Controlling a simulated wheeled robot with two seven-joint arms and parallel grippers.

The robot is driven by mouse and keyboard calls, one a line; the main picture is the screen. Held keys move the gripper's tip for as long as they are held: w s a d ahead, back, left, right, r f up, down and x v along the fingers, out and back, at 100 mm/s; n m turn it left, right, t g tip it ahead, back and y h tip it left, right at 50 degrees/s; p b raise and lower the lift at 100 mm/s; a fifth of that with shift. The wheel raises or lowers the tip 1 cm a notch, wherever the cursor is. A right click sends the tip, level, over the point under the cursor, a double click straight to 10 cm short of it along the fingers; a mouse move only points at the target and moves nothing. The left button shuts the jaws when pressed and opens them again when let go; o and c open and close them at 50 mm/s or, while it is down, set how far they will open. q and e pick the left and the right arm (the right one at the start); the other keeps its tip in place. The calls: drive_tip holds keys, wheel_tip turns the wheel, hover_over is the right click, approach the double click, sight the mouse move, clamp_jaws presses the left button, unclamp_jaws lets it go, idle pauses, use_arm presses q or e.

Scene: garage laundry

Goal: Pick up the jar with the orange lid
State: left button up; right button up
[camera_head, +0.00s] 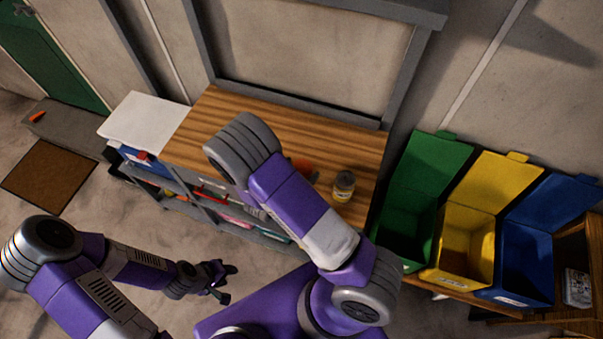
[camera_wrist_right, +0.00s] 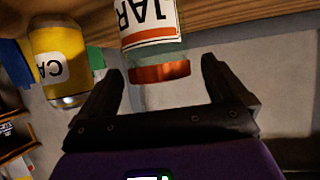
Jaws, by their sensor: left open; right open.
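In the right wrist view, which looks upside down, the jar (camera_wrist_right: 150,32) has a white label reading JAR and an orange lid (camera_wrist_right: 160,72). My right gripper (camera_wrist_right: 160,85) is open, with a finger on either side of the lid; contact cannot be told. In the head view my right arm hides this gripper and most of the area around it. An orange patch (camera_head: 304,168) shows beside the arm; I cannot tell whether it is the lid. My left gripper (camera_head: 226,283) is open and empty, low over the floor in front of the bench.
A yellow can (camera_wrist_right: 58,60) stands beside the jar; a small container (camera_head: 343,186) on the wooden bench (camera_head: 300,132) is probably it. Green (camera_head: 430,165), yellow (camera_head: 505,182) and blue (camera_head: 550,210) bins stand right of the bench. Shelves with items lie below the bench top.

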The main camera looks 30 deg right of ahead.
drive_tip(key=shift+x, duration=0.9)
drive_tip(key=shift+r, duration=0.1)
drive_tip(key=shift+c, duration=0.5)
drive_tip(key=c, duration=1.1)
drive_tip(key=shift+o, duration=0.2)
